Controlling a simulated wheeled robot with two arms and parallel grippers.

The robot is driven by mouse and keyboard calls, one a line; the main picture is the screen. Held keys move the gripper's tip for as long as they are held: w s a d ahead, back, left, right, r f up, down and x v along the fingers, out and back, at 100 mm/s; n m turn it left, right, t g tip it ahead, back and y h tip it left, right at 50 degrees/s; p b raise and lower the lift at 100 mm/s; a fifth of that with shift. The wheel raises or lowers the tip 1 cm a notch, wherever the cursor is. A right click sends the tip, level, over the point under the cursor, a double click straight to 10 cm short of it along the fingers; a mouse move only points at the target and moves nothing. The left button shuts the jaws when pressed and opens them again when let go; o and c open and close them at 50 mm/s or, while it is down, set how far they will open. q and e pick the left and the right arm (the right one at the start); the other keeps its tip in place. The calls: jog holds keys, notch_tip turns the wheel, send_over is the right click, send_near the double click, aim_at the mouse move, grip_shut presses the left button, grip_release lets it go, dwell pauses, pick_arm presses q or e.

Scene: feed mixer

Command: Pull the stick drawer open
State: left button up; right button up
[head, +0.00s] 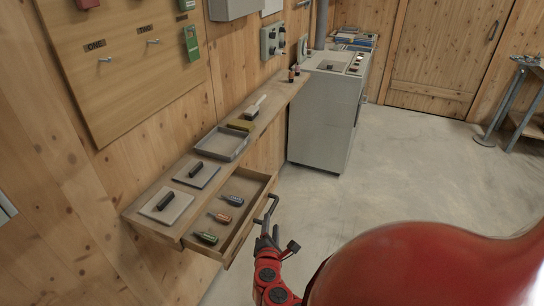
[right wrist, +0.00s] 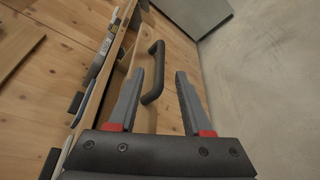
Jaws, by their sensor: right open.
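The stick drawer (head: 258,190) is a wooden drawer under the wall shelf and stands pulled out. My right gripper (head: 268,241) is at the drawer front by the handle. In the right wrist view its fingers (right wrist: 160,76) are open, with the handle showing between them, nearer the left finger. Contact is unclear. My left gripper is out of view.
The wooden shelf (head: 146,227) carries two flat plates with black grips (head: 167,203) (head: 196,174) and a grey tray (head: 222,144). A grey machine (head: 323,120) stands beyond the shelf. A pegboard (head: 125,60) hangs above. The concrete floor (head: 420,165) to the right is clear.

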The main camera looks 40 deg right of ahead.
jog(key=p+v, duration=0.1)
jog(key=v, duration=0.6)
jog(key=shift+s+a+r+p, duration=0.15)
jog(key=shift+s+a+p, duration=0.1)
jog(key=shift+s+p, duration=0.1)
